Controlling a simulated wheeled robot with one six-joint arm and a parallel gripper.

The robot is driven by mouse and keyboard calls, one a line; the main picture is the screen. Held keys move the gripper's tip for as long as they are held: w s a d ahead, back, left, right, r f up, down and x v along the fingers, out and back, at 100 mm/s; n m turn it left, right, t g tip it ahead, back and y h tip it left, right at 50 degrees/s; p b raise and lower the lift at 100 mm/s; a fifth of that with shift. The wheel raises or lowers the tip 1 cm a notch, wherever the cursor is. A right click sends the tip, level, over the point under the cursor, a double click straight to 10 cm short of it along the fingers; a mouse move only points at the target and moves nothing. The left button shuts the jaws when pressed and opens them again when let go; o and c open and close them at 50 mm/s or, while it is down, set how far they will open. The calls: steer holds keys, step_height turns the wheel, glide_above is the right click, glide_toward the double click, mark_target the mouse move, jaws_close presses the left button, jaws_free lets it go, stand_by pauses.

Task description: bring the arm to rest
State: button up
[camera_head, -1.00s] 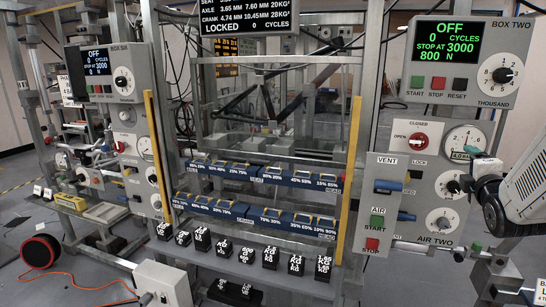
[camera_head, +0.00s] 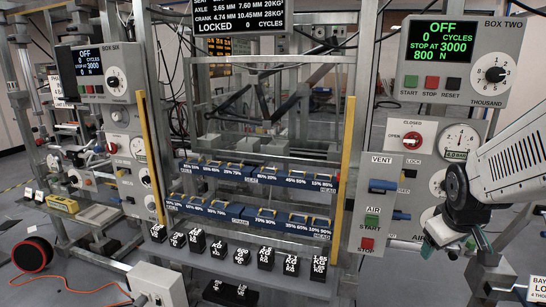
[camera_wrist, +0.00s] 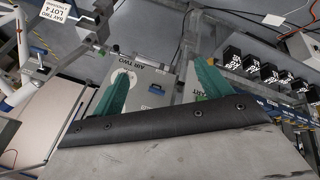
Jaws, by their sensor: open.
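My gripper (camera_wrist: 160,88) shows in the wrist view as two teal fingers, set wide apart with nothing between them. The grey panel marked AIR TWO (camera_wrist: 150,80) lies beyond the fingers in that view. In the head view my pale arm comes in from the right edge, with a dark joint in front of the right side of the BOX TWO column. Below that joint the gripper is small and partly hidden, with teal showing near the panel's lower right. I cannot tell the exact gap between fingers and panel.
BOX TWO (camera_head: 466,62) reads OFF, with a red-knobbed valve (camera_head: 412,141) and gauge (camera_head: 457,142) below. Black weights (camera_head: 265,258) line the rig's front shelf. A grey box (camera_head: 157,284) and an orange cable (camera_head: 70,283) are at lower left.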

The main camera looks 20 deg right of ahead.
steer(key=s+a+r+y, duration=0.1)
steer(key=s+a+r, duration=0.1)
steer(key=a, duration=0.5)
steer(key=s+a+r+g+y, duration=0.1)
steer(key=s+a+r, duration=0.1)
steer(key=s+a, duration=0.3)
steer(key=s+a+r+g+y, duration=0.1)
steer(key=s+a+r+y, duration=0.1)
steer(key=a, duration=0.8)
steer(key=shift+s+a+r, duration=0.15)
steer(key=shift+s+a, duration=0.15)
steer(key=shift+s, duration=0.35)
